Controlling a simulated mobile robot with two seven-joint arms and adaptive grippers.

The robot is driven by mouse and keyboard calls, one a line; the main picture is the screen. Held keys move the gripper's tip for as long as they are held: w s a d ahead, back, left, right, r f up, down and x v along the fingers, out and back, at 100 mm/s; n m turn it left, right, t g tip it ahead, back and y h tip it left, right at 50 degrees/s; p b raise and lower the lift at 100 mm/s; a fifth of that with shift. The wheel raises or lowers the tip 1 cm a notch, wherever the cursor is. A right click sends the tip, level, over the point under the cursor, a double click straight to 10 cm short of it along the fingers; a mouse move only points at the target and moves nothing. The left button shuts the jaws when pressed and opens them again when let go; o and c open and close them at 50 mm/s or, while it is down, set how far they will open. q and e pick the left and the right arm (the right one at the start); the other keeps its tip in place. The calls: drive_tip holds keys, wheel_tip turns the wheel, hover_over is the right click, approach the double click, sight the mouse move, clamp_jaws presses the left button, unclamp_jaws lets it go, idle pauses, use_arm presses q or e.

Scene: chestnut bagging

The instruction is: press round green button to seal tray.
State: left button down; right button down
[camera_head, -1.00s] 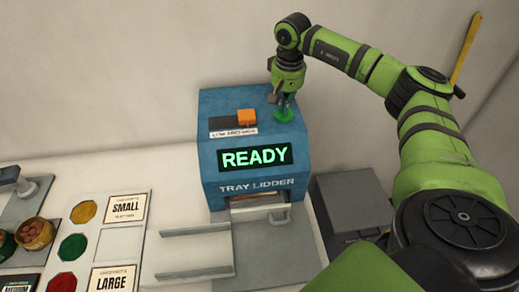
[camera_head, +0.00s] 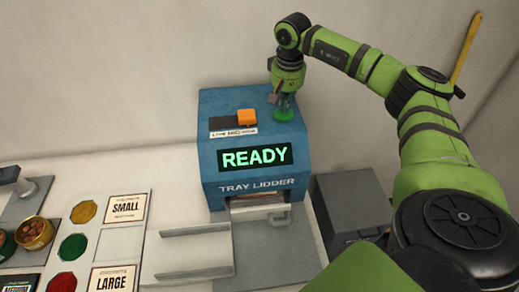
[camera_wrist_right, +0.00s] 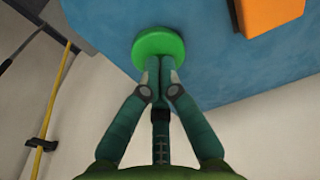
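The blue tray lidder (camera_head: 215,160) stands against the wall with its display reading READY. The round green button (camera_head: 283,117) is on its top at the right, and it also shows in the right wrist view (camera_wrist_right: 158,47). My right gripper (camera_wrist_right: 160,62) points down at the button with its fingers together and nothing between them. Its fingertips overlap the button's near edge in the wrist view; I cannot tell whether they touch it. In the head view the gripper (camera_head: 285,106) is directly above the button. A tray edge shows in the lidder's front slot. My left gripper is not in view.
An orange switch (camera_head: 247,117) sits on the lidder's top, left of the button. A grey box (camera_head: 348,205) stands to the right of the lidder. Metal guide rails (camera_head: 192,228) extend in front. Colored pads and a bowl of chestnuts (camera_head: 35,233) are at the left.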

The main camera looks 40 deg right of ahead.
drive_tip(key=shift+f+b, duration=0.3)
drive_tip(key=shift+f, duration=0.25)
idle(0.4)
wheel_tip(320, 180, up, 7)
drive_tip(key=p, duration=0.5)
drive_tip(key=shift+r+p, duration=0.1)
drive_tip(key=shift+p, duration=0.3)
